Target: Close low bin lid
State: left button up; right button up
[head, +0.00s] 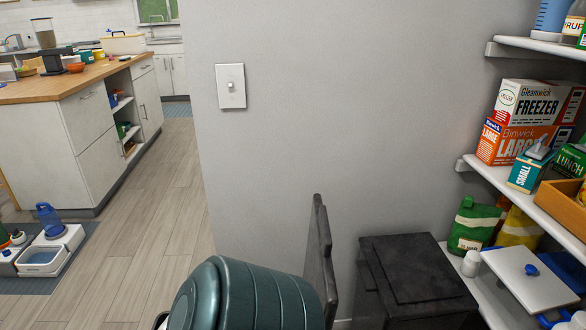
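A dark, thin panel (321,258) stands upright and edge-on at the bottom middle, close to the wall; it looks like a raised lid. A teal, ribbed, rounded bin or drum (255,298) is in front and to its left, cut off by the bottom edge. What lies under the panel is hidden. To the right, a black box-like bin (415,275) has a flat top that looks closed. I cannot tell for sure which of these is the low bin. Neither of my grippers is in view.
Shelves at right hold boxes (528,109), a green bag (473,226) and a white flat lid with a blue knob (531,279). A grey wall with a light switch (230,86) stands behind. A wooden-topped island (77,80) is at left, with clear floor (150,225) beside it.

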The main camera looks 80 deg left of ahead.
aim_at(317, 269)
jog(key=u, duration=2.1)
